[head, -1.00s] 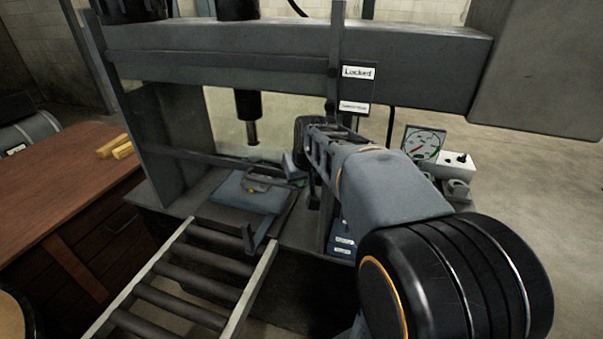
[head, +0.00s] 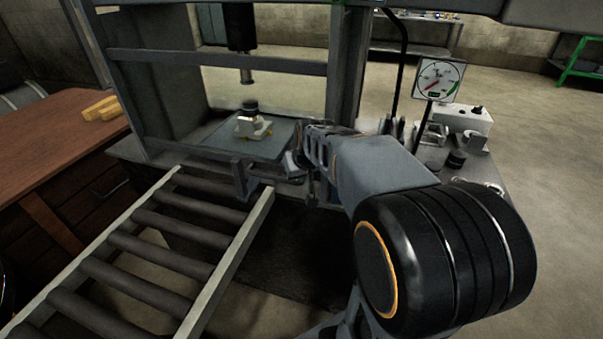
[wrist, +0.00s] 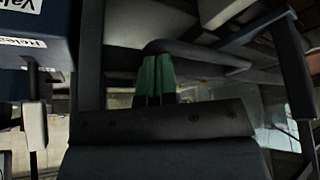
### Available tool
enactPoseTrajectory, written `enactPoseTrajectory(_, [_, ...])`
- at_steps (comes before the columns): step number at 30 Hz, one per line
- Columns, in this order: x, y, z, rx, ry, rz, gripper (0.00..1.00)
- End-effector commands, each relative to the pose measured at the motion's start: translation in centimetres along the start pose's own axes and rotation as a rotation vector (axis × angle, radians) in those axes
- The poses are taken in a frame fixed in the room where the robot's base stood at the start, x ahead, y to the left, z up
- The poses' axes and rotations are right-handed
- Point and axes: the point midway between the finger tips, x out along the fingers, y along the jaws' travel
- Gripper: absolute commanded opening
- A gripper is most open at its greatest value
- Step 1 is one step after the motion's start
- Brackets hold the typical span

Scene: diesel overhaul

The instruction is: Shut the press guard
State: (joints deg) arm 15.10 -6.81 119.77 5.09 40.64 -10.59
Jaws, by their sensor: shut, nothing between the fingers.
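The press guard cannot be made out for certain. A flat grey bar (head: 200,58) spans the press opening between two uprights in the head view and may be part of it. The opening below the bar shows the press bed (head: 200,135) and a small pale block with a black cap (head: 250,124). My gripper (head: 294,164) is shut and empty at the bed's front right corner, beside the right upright. In the wrist view its green fingertips (wrist: 153,78) are together, close to a dark bar (wrist: 205,52). Whether they touch it cannot be told.
A roller conveyor (head: 150,245) runs up to the press front. A wooden bench (head: 50,165) stands at left. A pressure gauge (head: 439,79) and a white control box (head: 463,118) are at right. Open floor (head: 545,150) lies beyond them.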

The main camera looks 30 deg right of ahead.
Motion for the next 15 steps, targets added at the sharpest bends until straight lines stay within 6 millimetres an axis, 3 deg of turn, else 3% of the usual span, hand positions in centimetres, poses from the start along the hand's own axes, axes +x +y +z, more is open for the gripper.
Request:
enactPoseTrajectory(9, [0.77, -0.02, 0.70, 0.000, -0.022, -0.002, 0.00])
enactPoseTrajectory(15, [0.27, -0.03, 0.60, -0.001, -0.023, -0.002, 0.00])
